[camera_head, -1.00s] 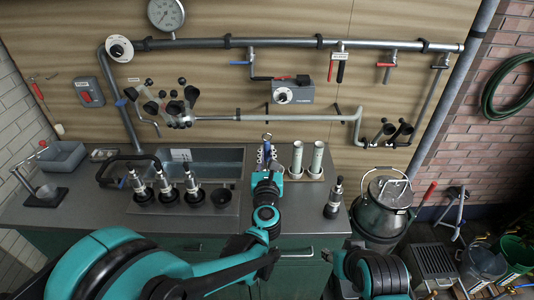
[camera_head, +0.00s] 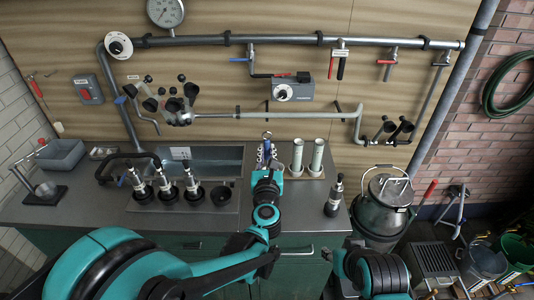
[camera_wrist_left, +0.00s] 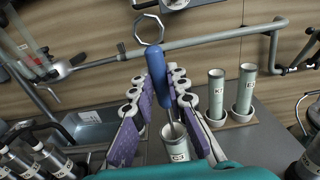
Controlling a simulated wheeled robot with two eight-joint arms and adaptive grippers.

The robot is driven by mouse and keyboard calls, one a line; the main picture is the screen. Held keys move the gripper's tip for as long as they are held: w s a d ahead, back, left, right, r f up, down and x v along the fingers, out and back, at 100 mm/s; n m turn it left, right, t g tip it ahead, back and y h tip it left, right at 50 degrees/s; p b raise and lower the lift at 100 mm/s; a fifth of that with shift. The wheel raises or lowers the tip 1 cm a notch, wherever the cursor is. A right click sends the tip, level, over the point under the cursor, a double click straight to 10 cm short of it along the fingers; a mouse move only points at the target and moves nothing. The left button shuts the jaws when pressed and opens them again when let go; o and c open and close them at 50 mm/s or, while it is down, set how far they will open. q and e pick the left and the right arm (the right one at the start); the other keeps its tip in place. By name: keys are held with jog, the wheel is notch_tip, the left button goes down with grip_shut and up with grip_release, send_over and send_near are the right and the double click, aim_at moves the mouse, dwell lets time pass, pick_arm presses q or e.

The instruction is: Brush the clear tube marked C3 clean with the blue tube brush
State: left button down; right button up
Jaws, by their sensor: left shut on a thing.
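The blue tube brush (camera_wrist_left: 157,75) is between the purple-padded fingers of my left gripper (camera_wrist_left: 148,112) in the left wrist view. The gripper is shut on its blue handle. The brush's thin rod runs down to the mouth of a pale tube (camera_wrist_left: 178,150) with a label that is too small to read surely. The bristles are hidden, apparently inside that tube. In the head view my left gripper (camera_head: 265,155) is over the counter, left of two standing tubes.
Two pale labelled tubes (camera_head: 297,156) (camera_head: 317,158) stand upright in holders right of my left gripper. Several black-and-silver fittings stand by the sink (camera_head: 215,160) on the left. Another fitting (camera_head: 334,198) stands on the right of the counter. A lidded metal churn (camera_head: 382,215) is beyond.

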pick_arm(q)
notch_tip(320, 180, up, 7)
jog(key=p, duration=0.4)
jog(key=shift+f+p, duration=0.2)
jog(key=shift+p, duration=0.2)
notch_tip(320, 180, up, 8)
jog(key=p, duration=0.5)
jog(key=shift+f+p, duration=0.25)
jog(key=shift+p, duration=0.1)
dwell(0.3)
jog(key=shift+r+p, duration=0.5)
jog(key=shift+r, duration=0.15)
jog(key=shift+f+b, duration=1.8)
jog(key=shift+f, duration=0.1)
jog(key=shift+f, duration=0.15)
